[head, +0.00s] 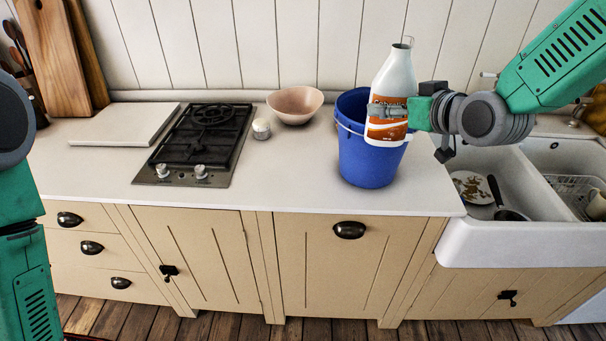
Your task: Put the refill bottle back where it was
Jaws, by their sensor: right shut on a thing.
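The refill bottle (394,77) is white with an orange label and looks upright. My right gripper (392,112) is shut on it around the label, coming in from the right. The bottle shows in front of the right part of a blue bucket (368,165) and hides part of its rim. I cannot tell whether the bottle is over the bucket or in front of it. The bottle's base appears well above the counter (290,182). My left arm shows at the left edge, but its gripper is out of view.
A pink bowl (295,104) and a small white jar (261,129) stand left of the bucket. A black gas hob (200,142) and a white board (124,124) lie further left. A white sink (535,240) with dishes is at the right. The front middle counter is clear.

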